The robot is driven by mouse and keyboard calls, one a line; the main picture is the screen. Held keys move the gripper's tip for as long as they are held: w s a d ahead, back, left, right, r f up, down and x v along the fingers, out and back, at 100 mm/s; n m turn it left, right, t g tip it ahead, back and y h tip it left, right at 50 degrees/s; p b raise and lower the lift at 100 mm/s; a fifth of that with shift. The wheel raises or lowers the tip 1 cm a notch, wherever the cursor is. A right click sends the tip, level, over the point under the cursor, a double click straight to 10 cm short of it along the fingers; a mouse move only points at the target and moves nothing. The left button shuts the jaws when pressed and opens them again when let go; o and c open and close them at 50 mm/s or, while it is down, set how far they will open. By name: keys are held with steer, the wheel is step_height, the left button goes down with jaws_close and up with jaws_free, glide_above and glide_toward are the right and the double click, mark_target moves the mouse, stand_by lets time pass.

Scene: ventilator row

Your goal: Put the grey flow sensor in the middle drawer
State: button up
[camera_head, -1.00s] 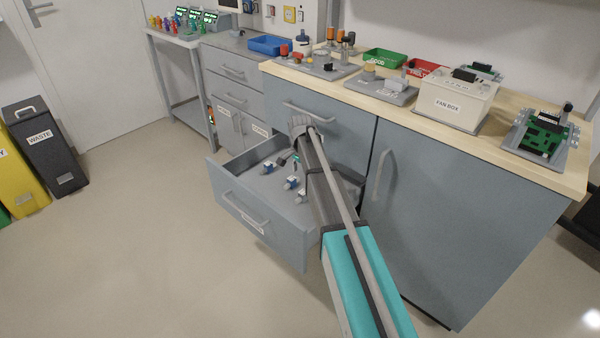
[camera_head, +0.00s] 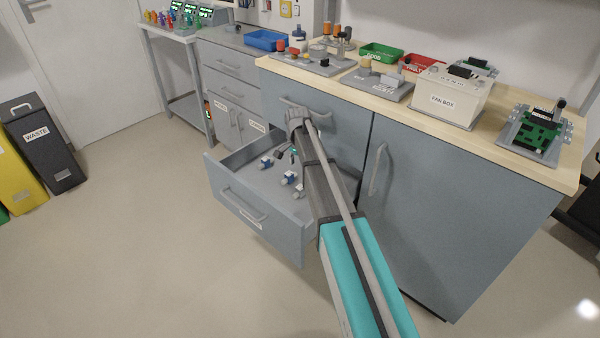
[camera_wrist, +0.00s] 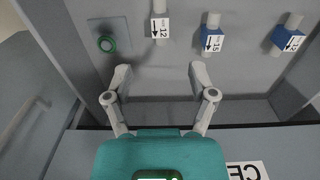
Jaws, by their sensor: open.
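The open drawer (camera_head: 232,205) stands pulled out below a shut drawer (camera_head: 325,125). In the wrist view, a grey flow sensor (camera_wrist: 160,24) with a white label marked 12 lies on the floor of the drawer (camera_wrist: 150,112), cut off by the top edge. Two blue sensors (camera_wrist: 211,40) (camera_wrist: 289,38) lie to its right; blue sensors (camera_head: 266,163) also show in the head view. My gripper (camera_wrist: 160,84) is open and empty, apart from the grey sensor. In the head view my gripper (camera_head: 287,153) is small, over the drawer, partly hidden by my arm.
A grey block with a green ring (camera_wrist: 106,43) is left of the grey sensor. The worktop (camera_head: 480,150) above holds the fan box (camera_head: 452,97), green (camera_head: 381,52) and red (camera_head: 424,64) bins, and fixtures. Open floor lies left of the drawer.

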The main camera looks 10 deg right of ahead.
steer(key=s+n, duration=1)
steer(key=s, duration=1.9)
steer(key=shift+a+n, duration=0.2)
steer(key=shift+n, duration=0.2)
steer(key=shift+c, duration=0.3)
steer(key=shift+c, duration=0.7)
steer(key=shift+a, duration=0.1)
